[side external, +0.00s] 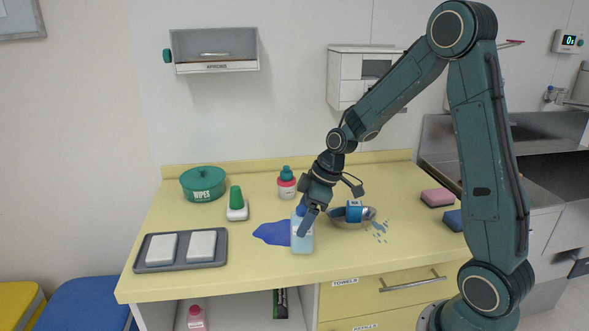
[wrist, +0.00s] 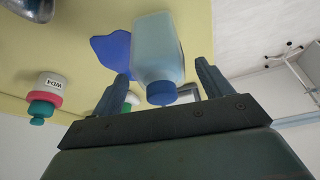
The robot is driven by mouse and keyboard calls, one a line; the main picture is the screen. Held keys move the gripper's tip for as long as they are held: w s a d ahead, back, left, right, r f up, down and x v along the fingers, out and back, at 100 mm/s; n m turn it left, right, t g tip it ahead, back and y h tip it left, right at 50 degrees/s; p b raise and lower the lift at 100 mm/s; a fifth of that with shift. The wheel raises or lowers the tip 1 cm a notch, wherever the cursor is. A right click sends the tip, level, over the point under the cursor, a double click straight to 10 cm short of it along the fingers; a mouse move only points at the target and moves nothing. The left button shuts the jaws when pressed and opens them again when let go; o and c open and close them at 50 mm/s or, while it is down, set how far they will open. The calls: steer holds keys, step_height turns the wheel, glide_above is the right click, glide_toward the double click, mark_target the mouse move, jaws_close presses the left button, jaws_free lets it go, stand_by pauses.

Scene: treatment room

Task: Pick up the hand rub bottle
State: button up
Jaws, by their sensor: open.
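A pale blue, see-through bottle with a blue cap, likely the hand rub bottle (side external: 302,243), stands upright near the front of the yellow counter; no label on it is readable. In the wrist view the bottle (wrist: 157,45) lies between my two fingers, cap towards the palm. My gripper (side external: 309,217) comes down over its top from above. In the wrist view my gripper (wrist: 161,80) is open, with a finger on each side of the bottle and gaps visible. In the side view the finger partly hides the cap.
A blue puddle (side external: 271,233) lies left of the bottle. The counter's front edge is close.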

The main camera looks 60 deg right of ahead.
steer(key=shift+x, duration=1.6)
steer(key=shift+c, duration=0.5)
steer(key=c, duration=1.2)
steer(key=shift+c, duration=0.2)
steer(key=shift+r, duration=0.15)
step_height(320, 180, up, 20)
